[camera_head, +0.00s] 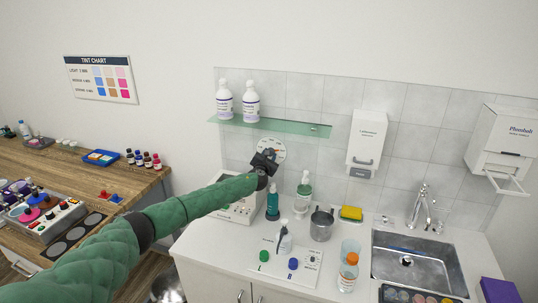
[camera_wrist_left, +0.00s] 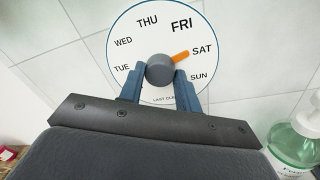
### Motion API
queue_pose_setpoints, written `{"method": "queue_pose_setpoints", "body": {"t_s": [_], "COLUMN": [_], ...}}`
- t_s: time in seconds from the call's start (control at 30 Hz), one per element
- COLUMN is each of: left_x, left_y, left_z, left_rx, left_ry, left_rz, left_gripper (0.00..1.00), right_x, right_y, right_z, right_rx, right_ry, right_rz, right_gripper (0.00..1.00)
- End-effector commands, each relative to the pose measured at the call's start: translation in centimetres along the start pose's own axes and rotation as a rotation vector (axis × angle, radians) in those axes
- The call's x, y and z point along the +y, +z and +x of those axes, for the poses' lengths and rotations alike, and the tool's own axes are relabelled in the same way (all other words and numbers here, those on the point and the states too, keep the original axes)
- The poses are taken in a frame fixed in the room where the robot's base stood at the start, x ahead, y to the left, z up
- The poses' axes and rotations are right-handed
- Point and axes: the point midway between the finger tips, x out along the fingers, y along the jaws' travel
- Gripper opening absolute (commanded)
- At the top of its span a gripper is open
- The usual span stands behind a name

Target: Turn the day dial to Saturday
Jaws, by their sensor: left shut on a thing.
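The day dial (camera_head: 274,147) is a white disc on the tiled wall below the glass shelf, partly hidden by my left gripper in the head view. In the left wrist view, the dial face (camera_wrist_left: 140,40) shows TUE, WED, THU, FRI, SAT and SUN around a grey knob (camera_wrist_left: 160,70). The knob's orange pointer (camera_wrist_left: 181,56) points almost at SAT, slightly to its FRI side. My left gripper (camera_head: 266,161) is shut on the knob, with a blue finger on each side of it. The lower part of the dial is hidden by the gripper. My right gripper is not in view.
A glass shelf (camera_head: 275,126) with two white bottles is above the dial. Below it, the counter holds a teal bottle (camera_head: 273,205), a pump bottle (camera_head: 304,190) and a metal pot (camera_head: 321,225).

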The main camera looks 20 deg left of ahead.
Motion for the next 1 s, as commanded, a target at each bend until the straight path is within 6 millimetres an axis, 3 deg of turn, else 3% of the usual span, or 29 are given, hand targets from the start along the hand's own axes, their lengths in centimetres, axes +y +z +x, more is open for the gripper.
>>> {"method": "queue_pose_setpoints", "body": {"t_s": [0.3, 0.87, 0.9, 1.0], "left_x": [-0.1, -0.1, -0.1, -0.1], "left_y": [-0.3, -0.3, -0.3, -0.3], "left_z": [-0.1, -0.1, -0.1, -0.1], "left_rx": [-0.006, -0.009, -0.009, -0.009], "left_ry": [0.001, 0.002, 0.002, 0.002], "left_rz": [0.126, 0.152, 0.151, 0.151], "left_gripper": [0.11, 0.11, 0.41, 0.55], "right_x": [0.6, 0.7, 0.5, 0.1], "right_y": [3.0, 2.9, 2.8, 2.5], "right_z": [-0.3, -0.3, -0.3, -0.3], "right_rx": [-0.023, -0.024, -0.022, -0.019], "right_ry": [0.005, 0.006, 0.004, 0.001], "right_rz": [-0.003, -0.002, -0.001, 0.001], "right_gripper": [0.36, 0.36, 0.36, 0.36]}}
